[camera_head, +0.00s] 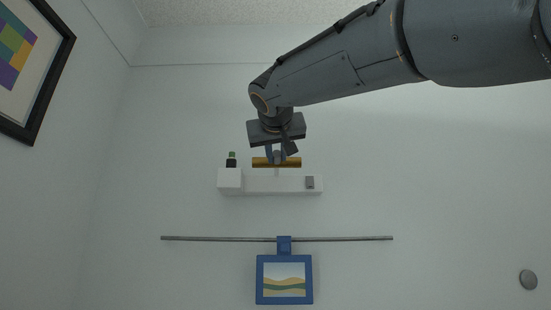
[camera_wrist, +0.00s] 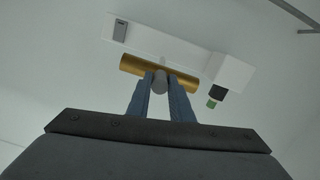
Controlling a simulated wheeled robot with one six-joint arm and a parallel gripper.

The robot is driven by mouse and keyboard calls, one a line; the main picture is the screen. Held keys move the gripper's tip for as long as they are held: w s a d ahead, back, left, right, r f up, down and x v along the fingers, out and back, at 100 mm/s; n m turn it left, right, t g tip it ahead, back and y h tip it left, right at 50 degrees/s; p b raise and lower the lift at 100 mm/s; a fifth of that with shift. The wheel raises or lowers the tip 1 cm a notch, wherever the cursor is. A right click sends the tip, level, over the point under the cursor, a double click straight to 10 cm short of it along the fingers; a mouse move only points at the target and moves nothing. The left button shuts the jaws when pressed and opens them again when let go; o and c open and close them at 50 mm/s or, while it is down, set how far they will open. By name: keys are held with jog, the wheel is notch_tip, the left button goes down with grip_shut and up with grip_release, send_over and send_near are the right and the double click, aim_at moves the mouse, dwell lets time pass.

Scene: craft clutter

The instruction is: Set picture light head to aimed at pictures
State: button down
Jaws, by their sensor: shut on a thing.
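The picture light head is a brass-coloured horizontal cylinder (camera_head: 292,162), mounted above a white wall bracket (camera_head: 265,187). It also shows in the wrist view (camera_wrist: 132,64). My gripper (camera_head: 276,157) comes down on it from above. In the wrist view, my gripper's two blue fingers (camera_wrist: 160,80) close on a grey knob (camera_wrist: 160,82) at the middle of the cylinder. Below the bracket, a small blue-framed landscape picture (camera_head: 284,293) hangs by a blue clip (camera_head: 284,244) from a thin rail. Which way the light head is aimed cannot be told.
The thin grey rail (camera_head: 210,239) runs along the wall below the bracket. A small black and green part (camera_head: 231,160) stands on the bracket's left end. A black-framed colourful picture (camera_head: 66,48) hangs on the left wall. A round grey knob (camera_head: 528,280) is at lower right.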

jog(key=shift+w+d+r+g+p, duration=0.15)
jog(key=shift+r+g+p, duration=0.5)
jog(key=shift+g, duration=0.35)
jog(key=shift+w+r+g, duration=0.1)
jog(key=shift+r+g, duration=0.2)
jog(key=shift+g, duration=0.5)
jog(key=c, duration=1.6)
grip_release()
jog(key=shift+f, duration=0.1)
jog(key=shift+b+v, duration=0.8)
jog(key=shift+v, duration=3.15)
